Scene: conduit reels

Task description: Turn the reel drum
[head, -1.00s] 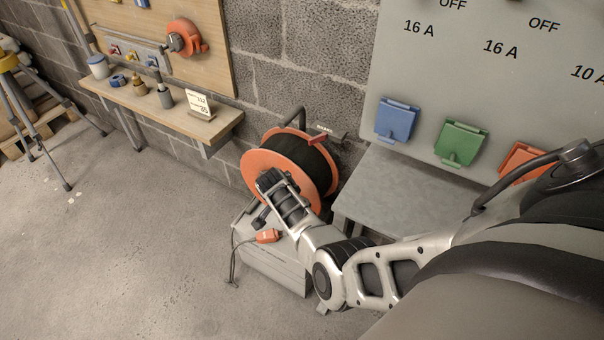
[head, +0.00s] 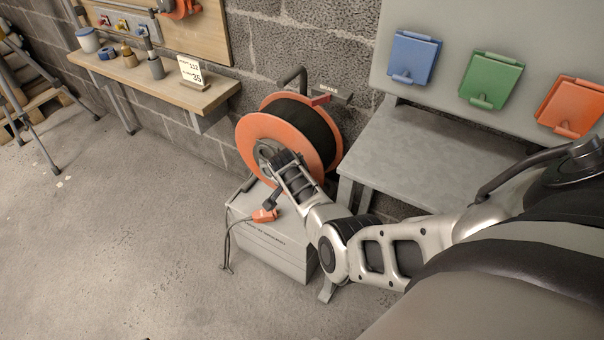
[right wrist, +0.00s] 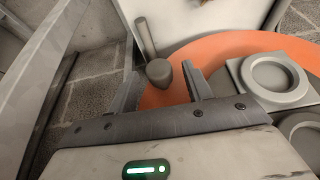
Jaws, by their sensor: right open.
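The reel drum (head: 252,131) has orange flanges and black cable (head: 313,118) wound between them. It stands upright on a grey box; its grey hub (head: 264,152) faces left. The hub's ring also shows in the right wrist view (right wrist: 270,78). My right gripper (head: 282,160) is in front of the lower hub, partly hiding the near flange. In the right wrist view, my right gripper (right wrist: 160,86) is open around a grey rounded knob (right wrist: 160,72), which appears between or just beyond the fingertips; contact is unclear. My left gripper is out of view.
The grey box (head: 270,246) carries the reel, with an orange plug (head: 265,215) on its corner. A red brake lever (head: 321,100) is behind the drum. A grey bench (head: 430,150) stands to the right, a wooden shelf (head: 150,88) to the left.

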